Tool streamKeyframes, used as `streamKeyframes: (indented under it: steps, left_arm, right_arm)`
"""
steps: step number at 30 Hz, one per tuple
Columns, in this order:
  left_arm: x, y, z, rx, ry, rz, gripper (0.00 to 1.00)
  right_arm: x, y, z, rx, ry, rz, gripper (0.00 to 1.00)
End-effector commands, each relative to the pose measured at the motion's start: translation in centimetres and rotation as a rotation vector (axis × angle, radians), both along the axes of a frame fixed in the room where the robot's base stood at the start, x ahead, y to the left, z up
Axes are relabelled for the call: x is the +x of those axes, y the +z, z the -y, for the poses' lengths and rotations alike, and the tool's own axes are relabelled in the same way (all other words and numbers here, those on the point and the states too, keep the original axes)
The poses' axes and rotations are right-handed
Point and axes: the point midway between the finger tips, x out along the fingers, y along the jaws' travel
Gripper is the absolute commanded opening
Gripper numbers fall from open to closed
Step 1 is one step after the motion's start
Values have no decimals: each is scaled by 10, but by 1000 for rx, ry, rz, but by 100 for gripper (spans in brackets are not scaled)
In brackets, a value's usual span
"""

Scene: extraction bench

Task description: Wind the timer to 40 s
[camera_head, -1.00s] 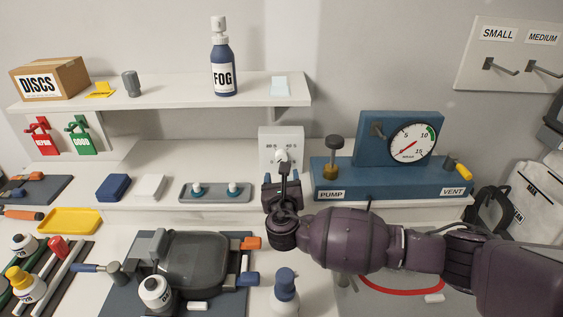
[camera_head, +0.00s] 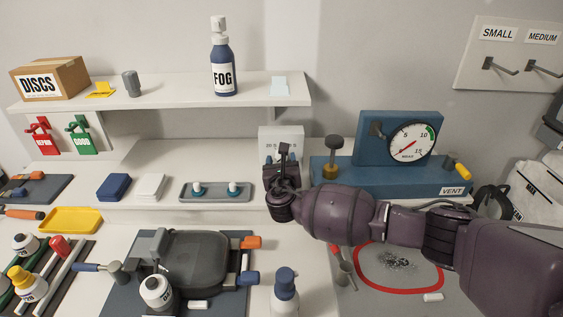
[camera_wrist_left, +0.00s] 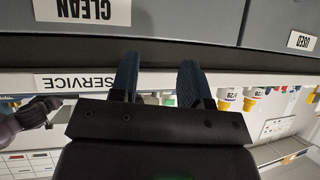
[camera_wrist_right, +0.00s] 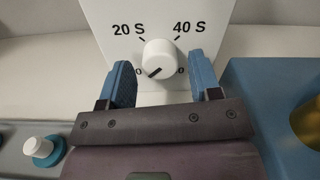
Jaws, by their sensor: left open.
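The timer is a white box (camera_wrist_right: 195,12) with a round white knob (camera_wrist_right: 160,58), labelled 20 S at upper left and 40 S at upper right. The knob's black pointer line points to the lower left, near a partly hidden 0 mark. In the head view the timer (camera_head: 281,132) stands behind the bench ledge, its knob largely hidden by my right gripper (camera_head: 283,160). In the right wrist view my right gripper (camera_wrist_right: 160,62) is open, its blue fingers on either side of the knob with gaps visible. My left gripper (camera_wrist_left: 160,62) is open and empty, away from the timer.
The blue pump stand (camera_head: 385,183) with its gauge is close right of the timer. A grey tray with two teal-based knobs (camera_head: 216,198) lies to its left. A shelf (camera_head: 170,98) overhangs to the upper left. A spray bottle (camera_head: 285,290) stands in front.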

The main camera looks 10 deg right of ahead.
Motion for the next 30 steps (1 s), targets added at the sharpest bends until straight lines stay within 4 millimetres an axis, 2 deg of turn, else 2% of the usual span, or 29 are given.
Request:
streamKeyframes:
  steps: [1,8,30]
  left_arm:
    - [0,0,0,0,0,0,43]
    - [0,0,0,0,0,0,43]
    - [1,-1,0,0,0,3,43]
  right_arm:
    - [0,0,0,0,0,0,49]
    - [0,0,0,0,0,0,14]
    - [0,0,0,38,-1,8,14]
